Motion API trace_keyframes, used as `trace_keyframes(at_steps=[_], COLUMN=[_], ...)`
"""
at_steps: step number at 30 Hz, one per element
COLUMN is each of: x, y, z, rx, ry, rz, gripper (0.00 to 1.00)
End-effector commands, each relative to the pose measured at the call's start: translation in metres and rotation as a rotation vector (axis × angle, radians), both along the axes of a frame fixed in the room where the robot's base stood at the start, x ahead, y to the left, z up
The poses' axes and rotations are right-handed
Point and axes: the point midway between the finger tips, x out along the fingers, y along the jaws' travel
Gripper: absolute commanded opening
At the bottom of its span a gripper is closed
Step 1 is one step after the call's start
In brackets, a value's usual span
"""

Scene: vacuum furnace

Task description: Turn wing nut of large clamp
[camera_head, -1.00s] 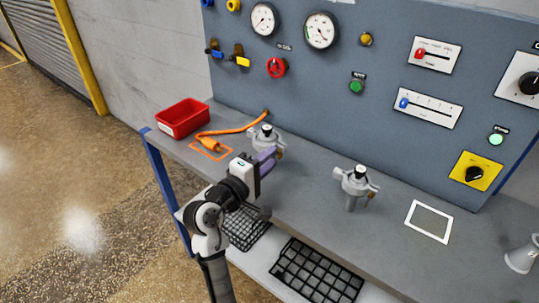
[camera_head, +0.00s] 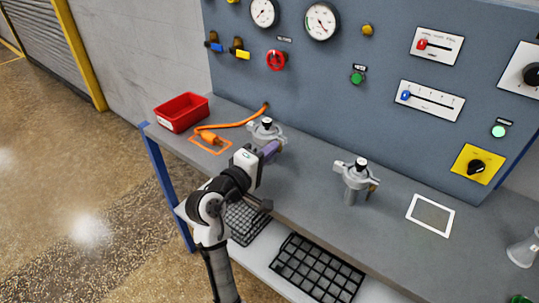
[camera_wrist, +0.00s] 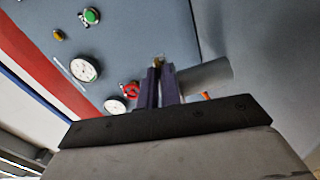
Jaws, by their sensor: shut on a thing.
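A grey clamp (camera_head: 266,131) with a black knob on top stands on the bench at the left. My gripper (camera_head: 271,149), with purple fingers, reaches its near right side. In the wrist view the two fingers (camera_wrist: 160,68) are close together, with a small brass-coloured piece, the wing nut (camera_wrist: 158,62), at their tips. The fingers are shut on it. Most of the wing nut is hidden by the fingers. A grey cylinder (camera_wrist: 207,75) lies just right of the fingers. A second, similar clamp (camera_head: 357,175) with a brass wing nut (camera_head: 374,186) stands farther right, clear of my gripper.
A red bin (camera_head: 181,113) and an orange plug (camera_head: 209,137) on a cord lie left of the clamp. The blue-grey panel (camera_head: 310,80) with gauges and knobs rises behind. A white outlined square (camera_head: 430,216) lies right. Black baskets (camera_head: 317,269) sit on the lower shelf. The bench between the clamps is clear.

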Motion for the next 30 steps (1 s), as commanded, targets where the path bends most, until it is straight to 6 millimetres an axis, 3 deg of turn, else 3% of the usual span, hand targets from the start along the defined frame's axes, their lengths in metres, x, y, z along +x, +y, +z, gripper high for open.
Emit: trace_keyframes(at_steps=[6,17,18,22,30], x=[-0.0001,-0.0001,-0.0001,-0.0001,-0.0003], y=[-0.0005,0.0002,0.0002,0.0002,0.0002], z=[-0.0032,-0.0003,-0.0003,-0.0003,-0.0004], rx=[0.178,0.21,0.21,0.209,0.208], ry=[-0.132,-0.152,-0.152,-0.152,-0.151], rz=[0.0,0.0,0.0,0.0,0.0], gripper=[0.0,0.0,0.09,0.26,0.28])
